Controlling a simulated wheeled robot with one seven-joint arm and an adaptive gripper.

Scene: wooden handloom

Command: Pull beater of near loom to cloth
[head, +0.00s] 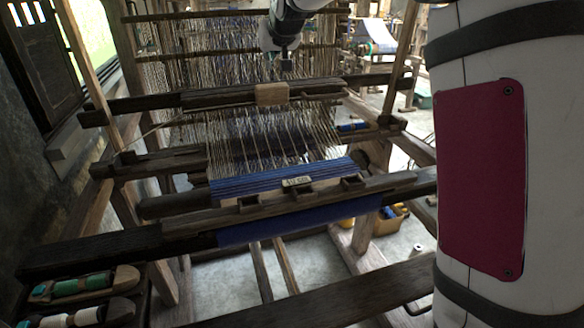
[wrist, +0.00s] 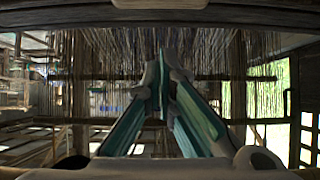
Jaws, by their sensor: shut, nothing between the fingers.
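The near loom's beater is a dark wooden bar (head: 220,98) with a pale block (head: 272,94) at its middle, lying across the warp threads. The blue cloth (head: 280,178) lies closer to me at the breast beam, with bare warp (head: 265,135) between it and the beater. My gripper (head: 286,66) is shut and empty, pointing down just above and beyond the pale block. Whether it touches the beater cannot be told. In the wrist view my gripper's teal fingers (wrist: 164,72) meet at the tips, and a wooden bar (wrist: 60,17) with a pale block crosses the top.
The breast beam (head: 300,207) crosses in front of the cloth. A dark bench plank (head: 330,300) lies nearest me. Shuttles with green and white bobbins (head: 85,285) lie at the lower left. A yellow basket (head: 385,220) stands on the floor. Another loom (head: 375,40) is at the back right.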

